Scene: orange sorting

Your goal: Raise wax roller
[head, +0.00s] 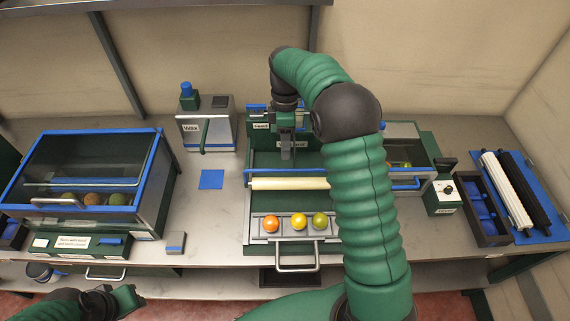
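A cream roller (286,183), which looks like the wax roller, lies level across the green centre station, behind a tray with fruit; its right part runs behind my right arm. My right gripper (287,150) points down over the station, behind the roller and apart from it in the picture. Its fingers are seen nearly edge-on, so open or shut is unclear. My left gripper (126,300) is low at the bottom left, in front of the bench and far from the roller; its finger gap is not clear.
The tray (277,234) holds orange, yellow and green fruit. A wax dispenser (206,127) and blue pad (211,180) stand left of the station. A glass-topped box (158,165) is at far left. White (506,190) and black (526,190) rollers lie at right.

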